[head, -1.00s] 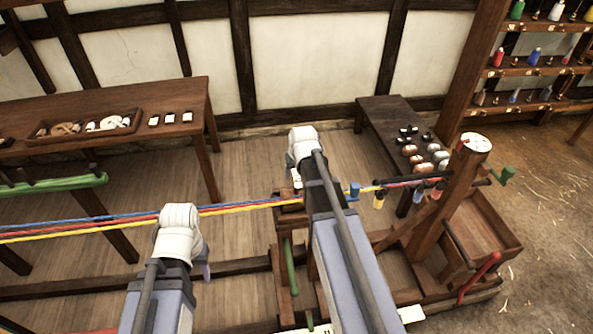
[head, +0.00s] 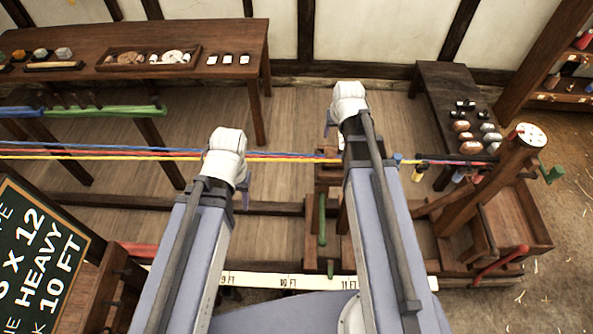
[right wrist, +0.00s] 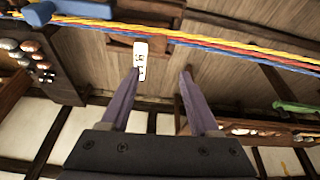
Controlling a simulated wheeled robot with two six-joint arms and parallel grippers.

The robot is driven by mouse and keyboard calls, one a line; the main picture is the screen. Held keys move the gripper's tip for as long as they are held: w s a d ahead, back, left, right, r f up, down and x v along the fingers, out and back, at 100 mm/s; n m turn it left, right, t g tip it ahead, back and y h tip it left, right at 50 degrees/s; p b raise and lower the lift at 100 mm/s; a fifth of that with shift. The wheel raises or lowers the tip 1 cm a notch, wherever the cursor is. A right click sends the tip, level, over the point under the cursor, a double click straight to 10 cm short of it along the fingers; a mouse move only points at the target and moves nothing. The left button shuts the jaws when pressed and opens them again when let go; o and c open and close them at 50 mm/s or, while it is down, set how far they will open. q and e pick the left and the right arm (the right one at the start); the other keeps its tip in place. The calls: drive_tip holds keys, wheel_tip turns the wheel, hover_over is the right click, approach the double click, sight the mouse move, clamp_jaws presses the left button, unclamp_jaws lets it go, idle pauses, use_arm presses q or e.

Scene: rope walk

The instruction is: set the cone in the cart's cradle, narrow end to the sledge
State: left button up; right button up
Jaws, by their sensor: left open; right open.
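I cannot make out the cone for certain in either view. The wooden cart (head: 326,167) stands mid-floor under the strands, with a green lever (head: 322,220); my right arm hides much of it, and I cannot see its cradle clearly. The sledge (head: 515,237) is at the right, with a thick post and green crank. My left gripper (head: 244,192) is open near the strands, left of the cart, its fingers mostly hidden. My right gripper (head: 328,124) is beyond the cart in the picture; the right wrist view shows it open and empty (right wrist: 160,75).
Blue, red and yellow strands (head: 110,156) stretch across to the sledge post. A long table (head: 235,45) stands at the back left, a low bench (head: 445,90) at the back right. A chalkboard (head: 35,255) is at front left. A white measuring strip (head: 255,281) crosses the foreground.

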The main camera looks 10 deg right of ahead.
drive_tip(key=s+a+f+n+g, duration=0.1)
drive_tip(key=s+a+n+g, duration=0.3)
drive_tip(key=s+a, duration=1.3)
drive_tip(key=a+n, duration=0.1)
drive_tip(key=a, duration=0.2)
drive_tip(key=shift+a+n, duration=0.3)
drive_tip(key=shift+a, duration=0.05)
